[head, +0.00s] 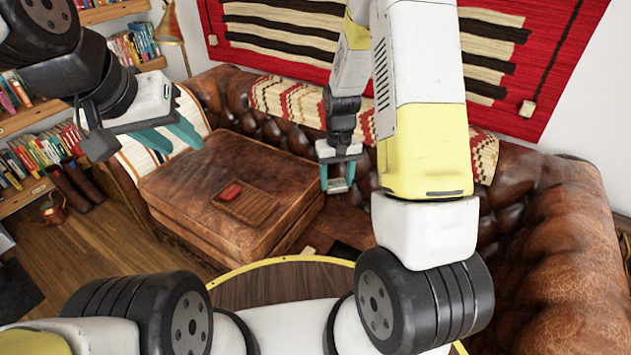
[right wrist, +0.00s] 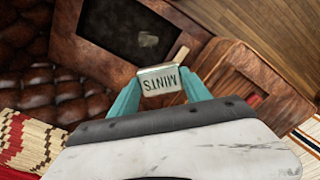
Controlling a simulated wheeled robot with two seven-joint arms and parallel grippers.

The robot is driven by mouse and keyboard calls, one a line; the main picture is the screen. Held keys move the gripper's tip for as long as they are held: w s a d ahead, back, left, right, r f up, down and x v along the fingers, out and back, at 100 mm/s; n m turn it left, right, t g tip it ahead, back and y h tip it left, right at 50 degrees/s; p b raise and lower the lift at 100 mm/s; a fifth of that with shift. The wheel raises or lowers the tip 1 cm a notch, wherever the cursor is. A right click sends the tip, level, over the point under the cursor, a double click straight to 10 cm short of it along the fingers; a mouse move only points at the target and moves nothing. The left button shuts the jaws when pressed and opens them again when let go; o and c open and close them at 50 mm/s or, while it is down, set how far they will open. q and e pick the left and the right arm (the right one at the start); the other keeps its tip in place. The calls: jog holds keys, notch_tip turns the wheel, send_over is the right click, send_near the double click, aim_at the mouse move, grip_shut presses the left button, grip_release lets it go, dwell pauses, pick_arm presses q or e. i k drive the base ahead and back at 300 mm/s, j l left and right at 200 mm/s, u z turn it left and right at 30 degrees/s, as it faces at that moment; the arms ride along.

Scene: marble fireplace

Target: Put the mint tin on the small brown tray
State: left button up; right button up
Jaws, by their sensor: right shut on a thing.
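The small brown tray (head: 262,207) lies on the brown leather ottoman, left of and lower than the tin in the picture. A red object (head: 231,191) lies at the tray's left part. My left gripper (head: 181,145) is open and empty above the ottoman's far left corner.
The brown leather ottoman (head: 180,190) has bare room around the tray. A dark-topped surface (right wrist: 112,30) bears a small pale item (right wrist: 148,39). A small light block (head: 308,251) shows near the round table (head: 270,287). The sofa's right arm (head: 575,250) rises at the right.

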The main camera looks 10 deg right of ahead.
aim_at(243, 202)
jog(key=i+j, duration=0.15)
jog(key=j, duration=0.25)
jog(key=i+j+z, duration=0.1)
jog(key=j, duration=0.25)
jog(key=i+j, duration=0.15)
jog(key=j, duration=0.25)
jog(key=i+j, duration=0.15)
jog(key=j, duration=0.25)
jog(key=i+j+z, duration=0.1)
jog(key=j, duration=0.25)
